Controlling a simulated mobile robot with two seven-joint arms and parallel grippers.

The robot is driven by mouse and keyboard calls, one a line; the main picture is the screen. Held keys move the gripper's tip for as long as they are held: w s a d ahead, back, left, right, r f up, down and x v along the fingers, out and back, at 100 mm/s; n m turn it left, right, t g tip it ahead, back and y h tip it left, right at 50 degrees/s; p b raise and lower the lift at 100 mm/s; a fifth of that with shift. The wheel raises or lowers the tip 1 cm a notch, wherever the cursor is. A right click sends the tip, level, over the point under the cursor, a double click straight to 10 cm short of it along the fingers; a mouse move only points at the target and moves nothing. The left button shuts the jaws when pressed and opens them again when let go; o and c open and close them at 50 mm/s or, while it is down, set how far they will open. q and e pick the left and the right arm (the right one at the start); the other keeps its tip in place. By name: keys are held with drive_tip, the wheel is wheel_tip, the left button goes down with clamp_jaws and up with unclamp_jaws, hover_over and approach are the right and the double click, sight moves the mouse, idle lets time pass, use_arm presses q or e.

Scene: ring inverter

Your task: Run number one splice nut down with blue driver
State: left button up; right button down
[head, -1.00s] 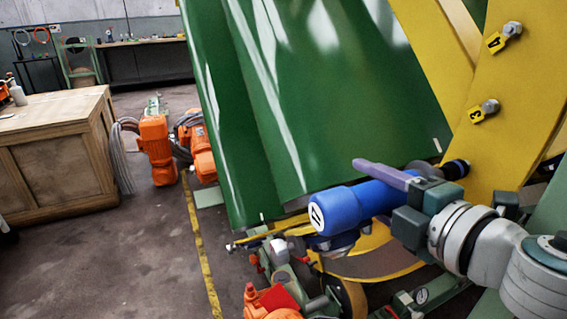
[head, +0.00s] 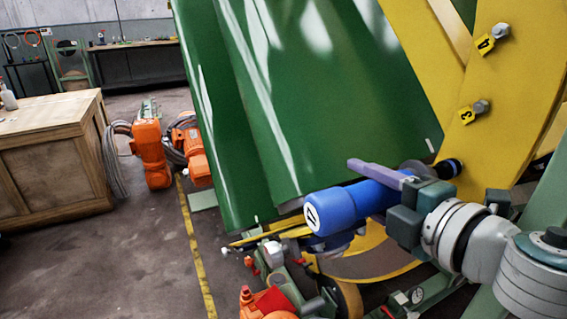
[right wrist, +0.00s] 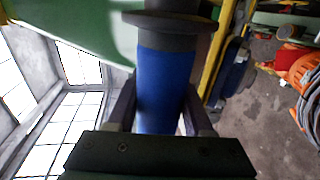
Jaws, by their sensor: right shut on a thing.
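The blue driver (head: 350,205) is held by my right gripper (head: 390,185), whose fingers close around its body; it also shows between the fingers in the right wrist view (right wrist: 163,90). The driver's dark nose points right, toward the yellow ring (head: 500,110), and its tip is at the ring's lower part near the green sheet's edge. Nuts with yellow tags 4 (head: 485,44) and 3 (head: 466,115) stand on the ring above. The number one nut is not visible; I cannot tell whether the driver's tip covers it. My left gripper is not in view.
A large green sheet (head: 300,100) fills the middle, close beside the driver. Orange motors (head: 152,155) and coiled cable lie on the floor behind. A wooden cabinet (head: 50,165) stands at left. Pipes and an orange-red fitting (head: 268,300) sit below the driver.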

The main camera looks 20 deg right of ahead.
drive_tip(key=shift+w+d+r, duration=0.1)
drive_tip(key=shift+d, duration=1.05)
idle(1.9)
drive_tip(key=shift+a, duration=0.1)
drive_tip(key=shift+s+a, duration=0.2)
drive_tip(key=shift+a, duration=2.3)
